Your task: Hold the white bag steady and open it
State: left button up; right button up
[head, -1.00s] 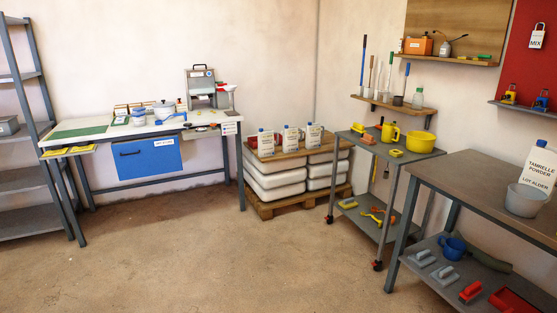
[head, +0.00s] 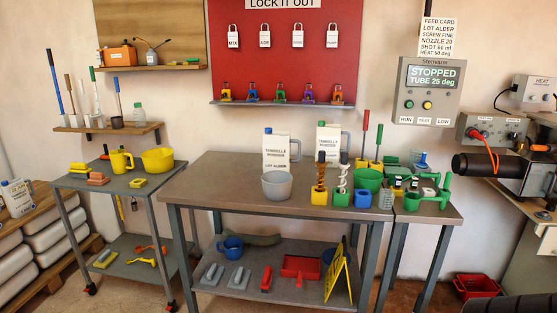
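A white pack (head: 281,151) labelled as powder, lot Alder, stands upright at the back of the grey middle table (head: 225,178). It has a blue top piece and a grey side handle, and looks more like a jug than a soft bag. A second similar white pack (head: 329,137) stands to its right, partly hidden behind the two coloured screws. I cannot tell whether either is open. Another white pack (head: 17,197) stands at the far left. Neither of my grippers is in view.
A grey bowl (head: 277,186) stands in front of the first pack. A control box (head: 430,90) reads STOPPED. A black cylinder (head: 488,165) juts out at right.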

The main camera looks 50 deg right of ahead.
aim_at(276, 145)
jog(key=i+l+z, duration=0.1)
jog(key=i+z, duration=0.65)
jog(key=z, duration=0.2)
jog(key=i+l+z, duration=0.15)
jog(key=i+z, duration=0.65)
